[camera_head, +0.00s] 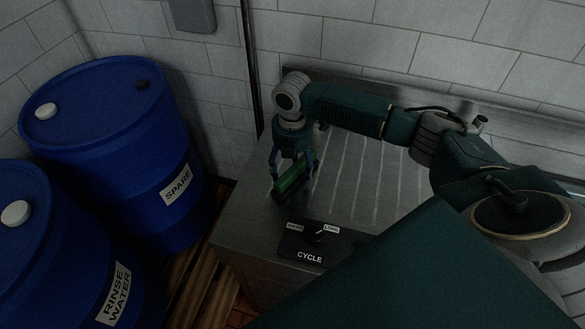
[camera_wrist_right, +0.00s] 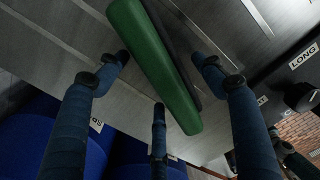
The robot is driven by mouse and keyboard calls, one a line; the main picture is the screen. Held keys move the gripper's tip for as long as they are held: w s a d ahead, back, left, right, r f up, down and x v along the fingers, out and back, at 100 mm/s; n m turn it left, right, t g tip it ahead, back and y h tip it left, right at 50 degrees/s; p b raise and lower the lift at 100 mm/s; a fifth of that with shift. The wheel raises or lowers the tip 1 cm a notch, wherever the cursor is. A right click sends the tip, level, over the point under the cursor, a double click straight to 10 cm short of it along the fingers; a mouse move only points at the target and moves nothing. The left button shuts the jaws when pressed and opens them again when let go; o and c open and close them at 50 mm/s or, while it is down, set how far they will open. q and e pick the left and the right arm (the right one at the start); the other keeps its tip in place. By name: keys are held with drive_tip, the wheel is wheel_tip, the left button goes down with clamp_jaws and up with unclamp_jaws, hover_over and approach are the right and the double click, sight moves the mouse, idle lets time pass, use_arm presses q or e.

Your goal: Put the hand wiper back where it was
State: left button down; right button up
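The hand wiper is a green bar (camera_head: 290,182) with a dark strip along one side. It lies at the left end of the grey metal counter, tilted in the head view. In the right wrist view the wiper (camera_wrist_right: 158,65) runs diagonally between my fingers. My right gripper (camera_head: 293,170) points down over it, with its fingers spread around it. Its fingers (camera_wrist_right: 160,65) look apart in the wrist view, with no clear grip; I cannot tell whether any fingertip touches the wiper. My left gripper is not in view.
The grooved metal counter (camera_head: 345,185) stands against a tiled wall. A CYCLE dial panel (camera_head: 305,245) sits at its front, close to the wiper. Blue drums labelled SPARE (camera_head: 120,150) and RINSE WATER (camera_head: 60,260) stand on the left. A thin vertical pipe (camera_head: 250,60) runs behind.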

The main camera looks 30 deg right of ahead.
sight(292, 165)
drive_tip(key=shift+r, duration=0.6)
wheel_tip(292, 165, up, 11)
drive_tip(key=b, duration=0.3)
drive_tip(key=shift+r, duration=0.2)
